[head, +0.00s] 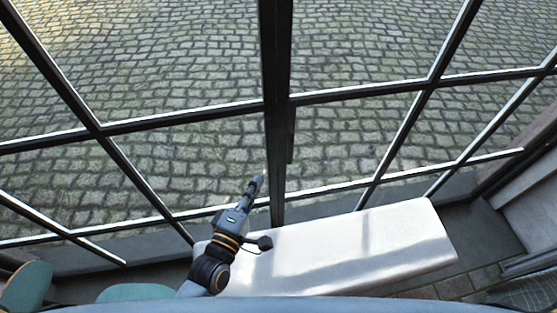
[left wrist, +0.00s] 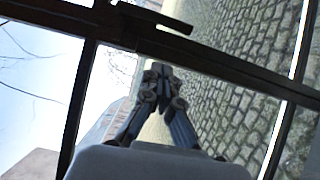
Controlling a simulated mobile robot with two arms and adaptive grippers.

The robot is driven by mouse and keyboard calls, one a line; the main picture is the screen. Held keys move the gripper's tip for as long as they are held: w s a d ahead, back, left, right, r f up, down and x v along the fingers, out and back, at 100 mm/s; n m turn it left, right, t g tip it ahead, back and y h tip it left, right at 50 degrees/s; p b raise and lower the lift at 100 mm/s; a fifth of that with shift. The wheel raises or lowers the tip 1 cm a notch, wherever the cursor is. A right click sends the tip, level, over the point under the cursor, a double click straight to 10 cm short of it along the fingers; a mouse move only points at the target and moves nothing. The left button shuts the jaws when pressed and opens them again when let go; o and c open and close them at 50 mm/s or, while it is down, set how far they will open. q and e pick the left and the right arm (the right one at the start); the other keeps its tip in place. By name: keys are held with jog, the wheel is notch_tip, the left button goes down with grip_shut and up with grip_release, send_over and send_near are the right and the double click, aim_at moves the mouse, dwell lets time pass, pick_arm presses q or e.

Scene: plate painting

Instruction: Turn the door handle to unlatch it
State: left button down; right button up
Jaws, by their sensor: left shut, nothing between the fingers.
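The door is a dark metal frame with glass panes, and its thick dark upright (head: 277,100) runs down the middle of the head view. A dark bar that looks like the door handle (left wrist: 155,17) lies along the frame at the top of the left wrist view. In the head view a narrow dark piece (head: 290,135) on the upright's right side may be the same handle. My left gripper (head: 256,184) is shut and empty, just left of the upright. In the left wrist view its fingertips (left wrist: 160,68) are below the handle, seemingly apart from it. My right gripper is out of view.
A white bench or table top (head: 350,250) stands below the door, right of my left arm. Green rounded seats (head: 25,287) are at the lower left. Cobblestone ground (head: 180,60) shows through the glass. A grey ledge (head: 530,190) is at the right.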

pick_arm(q)
jog(key=w+d+p, duration=0.2)
jog(key=w+d, duration=0.3)
jog(key=w, duration=0.1)
jog(key=shift+d, duration=0.25)
